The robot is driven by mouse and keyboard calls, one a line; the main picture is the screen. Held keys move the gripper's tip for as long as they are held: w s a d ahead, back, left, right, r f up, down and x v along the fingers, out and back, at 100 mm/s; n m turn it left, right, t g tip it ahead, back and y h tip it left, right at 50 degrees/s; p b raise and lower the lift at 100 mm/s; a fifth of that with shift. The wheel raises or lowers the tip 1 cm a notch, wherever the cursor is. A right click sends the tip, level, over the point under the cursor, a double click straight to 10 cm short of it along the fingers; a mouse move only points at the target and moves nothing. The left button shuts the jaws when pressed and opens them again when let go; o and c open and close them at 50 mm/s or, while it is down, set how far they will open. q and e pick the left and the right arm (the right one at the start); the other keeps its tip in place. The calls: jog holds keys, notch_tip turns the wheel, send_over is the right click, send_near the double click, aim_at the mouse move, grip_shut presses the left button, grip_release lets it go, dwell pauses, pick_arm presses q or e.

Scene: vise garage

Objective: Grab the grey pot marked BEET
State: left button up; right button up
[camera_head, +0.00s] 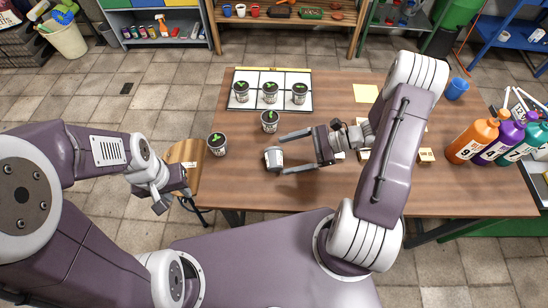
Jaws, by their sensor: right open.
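Several small grey pots with green sprouts stand on the wooden table (330,195). Three are in a row on a white gridded board: a left pot (241,92), a middle pot (270,93) and a right pot (299,94). A pot (269,122) stands in front of the board and another pot (217,145) at the table's left edge. A grey pot (273,159) lies tipped at the tips of my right gripper (285,155), which is open. The pot labels are too small to read. My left gripper (170,196) is left of the table, its jaws unclear.
The white board (262,108) lies at the back left. A yellow sheet (365,93) and a blue cup (456,88) are at the back right. Orange, purple and teal bottles (472,139) stand at the right. The front middle of the table is clear. A brown wooden piece (190,153) is beside the left edge.

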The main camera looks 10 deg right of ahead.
aim_at(278, 157)
jog(key=x, duration=0.5)
jog(key=shift+w+a, duration=0.1)
jog(key=c, duration=1.7)
jog(key=shift+w+r+p, duration=0.2)
jog(key=shift+r+p, duration=0.15)
jog(key=shift+r, duration=1.95)
jog(key=w+a+r, duration=0.5)
jog(key=w+r, duration=0.1)
jog(key=w, duration=0.3)
jog(key=shift+w+a+r, duration=0.2)
jog(key=shift+w+a, duration=0.15)
jog(key=shift+a, duration=0.05)
